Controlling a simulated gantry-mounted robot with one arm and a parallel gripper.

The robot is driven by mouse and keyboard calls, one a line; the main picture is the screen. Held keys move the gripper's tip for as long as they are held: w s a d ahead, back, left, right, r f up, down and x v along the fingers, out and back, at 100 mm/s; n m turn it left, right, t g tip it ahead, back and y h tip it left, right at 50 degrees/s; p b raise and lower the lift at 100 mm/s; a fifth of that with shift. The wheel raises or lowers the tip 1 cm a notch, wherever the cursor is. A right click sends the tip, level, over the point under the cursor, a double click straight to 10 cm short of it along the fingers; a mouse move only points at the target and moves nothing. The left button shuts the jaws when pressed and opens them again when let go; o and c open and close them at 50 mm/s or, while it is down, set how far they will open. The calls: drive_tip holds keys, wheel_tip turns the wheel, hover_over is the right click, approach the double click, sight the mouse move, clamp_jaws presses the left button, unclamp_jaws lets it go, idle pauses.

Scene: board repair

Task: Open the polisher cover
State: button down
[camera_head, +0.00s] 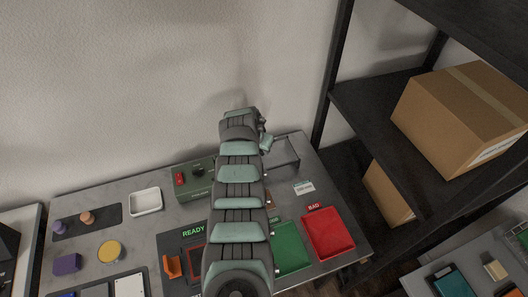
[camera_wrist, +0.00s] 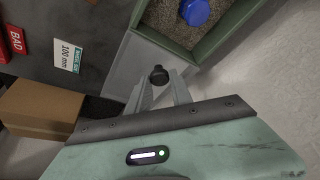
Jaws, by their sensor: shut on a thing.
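The polisher is a green box (camera_head: 193,184) with a red switch and a dark knob on top, partly hidden behind my arm in the head view. In the wrist view its green rim (camera_wrist: 213,50) surrounds a grainy brown bed with a blue round piece (camera_wrist: 195,11) in it. A grey panel that looks like the cover (camera_wrist: 125,66) stands beside that bed, leaving the visible part of it uncovered. It seems to show as a tilted grey frame (camera_head: 284,152) in the head view. My gripper (camera_wrist: 160,86) is shut on the cover's black knob (camera_wrist: 158,75).
A red BAD tray (camera_head: 328,234) and a green tray (camera_head: 291,249) lie at the bench's right side. A white tray (camera_head: 145,201) sits left of the polisher. A dark shelf with cardboard boxes (camera_head: 462,115) stands close on the right.

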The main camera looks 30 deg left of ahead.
drive_tip(key=c, duration=1.1)
unclamp_jaws()
drive_tip(key=shift+c, duration=0.2)
drive_tip(key=shift+r, duration=0.1)
drive_tip(key=shift+p+v, duration=0.5)
drive_tip(key=shift+v, duration=0.55)
drive_tip(key=v, duration=0.8)
drive_tip(key=shift+s+r, duration=0.2)
drive_tip(key=shift+r, duration=0.05)
drive_tip(key=shift+w, duration=0.1)
